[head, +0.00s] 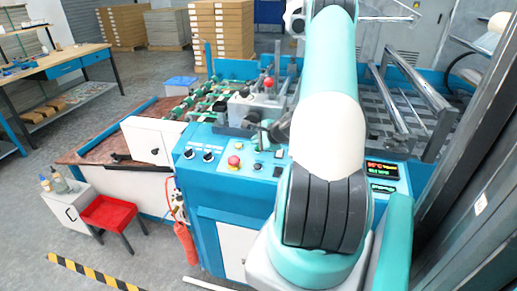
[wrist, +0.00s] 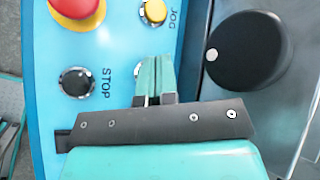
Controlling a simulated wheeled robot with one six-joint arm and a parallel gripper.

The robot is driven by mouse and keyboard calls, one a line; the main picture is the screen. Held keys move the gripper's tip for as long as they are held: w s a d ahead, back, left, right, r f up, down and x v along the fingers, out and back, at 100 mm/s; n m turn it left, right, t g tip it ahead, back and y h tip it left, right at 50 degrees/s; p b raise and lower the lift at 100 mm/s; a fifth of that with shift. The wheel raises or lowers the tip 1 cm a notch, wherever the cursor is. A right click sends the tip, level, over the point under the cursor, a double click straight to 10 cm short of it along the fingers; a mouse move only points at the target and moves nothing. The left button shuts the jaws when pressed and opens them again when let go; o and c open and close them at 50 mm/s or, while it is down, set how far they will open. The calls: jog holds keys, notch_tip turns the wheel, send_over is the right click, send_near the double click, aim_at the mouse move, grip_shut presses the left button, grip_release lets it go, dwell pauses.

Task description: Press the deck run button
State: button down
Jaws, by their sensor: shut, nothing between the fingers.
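The blue control panel (wrist: 110,45) fills the left half of the wrist view. On it are a red mushroom button (wrist: 75,8) on a yellow base, a yellow button (wrist: 155,11) marked JOG and a black button (wrist: 77,82) marked STOP. My gripper (wrist: 154,66) points at the panel with its teal fingers together and nothing between them. The edge of another round button (wrist: 138,70) shows just left of the fingertips. The fingers hide most of it and no label for it is readable. I cannot tell whether the fingertips touch the panel.
A large black knob (wrist: 247,52) stands right of my fingers on a grey plate. In the head view, the red mushroom button (head: 234,161), two dark knobs (head: 208,155) and a lit display (head: 382,169) sit on the panel. My arm covers the panel's middle. Metal rails (head: 400,100) rise behind.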

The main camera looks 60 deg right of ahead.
dwell(0.3)
jog(key=shift+d+f+b, duration=0.1)
jog(key=shift+f+b, duration=0.2)
jog(key=shift+f, duration=0.15)
